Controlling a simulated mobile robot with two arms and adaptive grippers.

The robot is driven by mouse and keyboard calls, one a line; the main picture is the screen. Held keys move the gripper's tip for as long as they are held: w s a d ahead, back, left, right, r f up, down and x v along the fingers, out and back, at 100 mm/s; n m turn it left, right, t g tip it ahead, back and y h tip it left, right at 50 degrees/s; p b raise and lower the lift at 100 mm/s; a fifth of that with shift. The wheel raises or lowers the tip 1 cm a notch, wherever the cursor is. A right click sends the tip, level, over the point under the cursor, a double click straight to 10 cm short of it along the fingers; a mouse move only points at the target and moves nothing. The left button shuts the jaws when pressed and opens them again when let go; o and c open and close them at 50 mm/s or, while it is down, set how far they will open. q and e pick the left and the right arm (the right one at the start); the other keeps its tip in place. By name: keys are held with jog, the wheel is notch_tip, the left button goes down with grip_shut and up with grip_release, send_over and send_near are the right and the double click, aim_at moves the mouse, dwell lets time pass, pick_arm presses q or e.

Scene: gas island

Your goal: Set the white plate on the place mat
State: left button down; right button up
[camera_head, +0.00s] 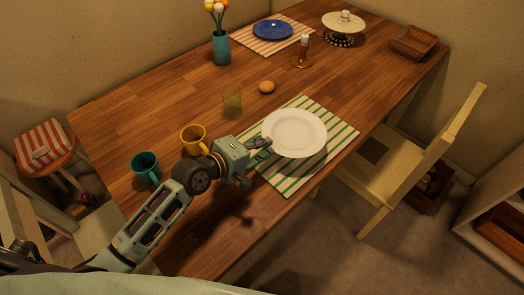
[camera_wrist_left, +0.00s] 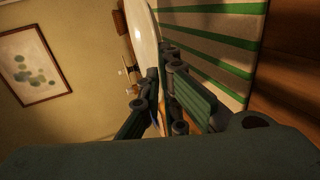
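In the left wrist view, the plate (camera_wrist_left: 146,38) shows nearly edge-on between the left fingertips (camera_wrist_left: 161,72). The striped mat (camera_wrist_left: 215,45) lies beyond it, and the plate appears a little above the mat. The exact gap is hard to tell. My right gripper is out of view.
A yellow mug (camera_head: 193,139) and a teal mug (camera_head: 146,167) stand left of my gripper. A glass (camera_head: 232,99) and a bread roll (camera_head: 267,87) lie behind the mat. A bottle (camera_head: 304,46) stands farther back. A chair (camera_head: 400,165) is at the right edge.

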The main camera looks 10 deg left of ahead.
aim_at(261, 150)
pick_arm(q)
jog(key=shift+w+a+f, duration=0.45)
jog(key=shift+w+a, duration=0.05)
jog(key=shift+w, duration=0.2)
jog(key=shift+f, duration=0.4)
notch_tip(261, 150, down, 2)
jog(key=shift+f+b, duration=0.2)
jog(key=shift+b, duration=0.25)
jog(key=shift+f, duration=0.4)
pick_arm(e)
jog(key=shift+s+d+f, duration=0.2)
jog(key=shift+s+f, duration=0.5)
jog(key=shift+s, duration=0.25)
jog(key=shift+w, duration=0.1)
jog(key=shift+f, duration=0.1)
pick_arm(q)
jog(key=c, duration=2.5)
grip_release()
jog(key=shift+f, duration=0.2)
jog(key=shift+o, duration=1.2)
jog(key=shift+s, duration=0.1)
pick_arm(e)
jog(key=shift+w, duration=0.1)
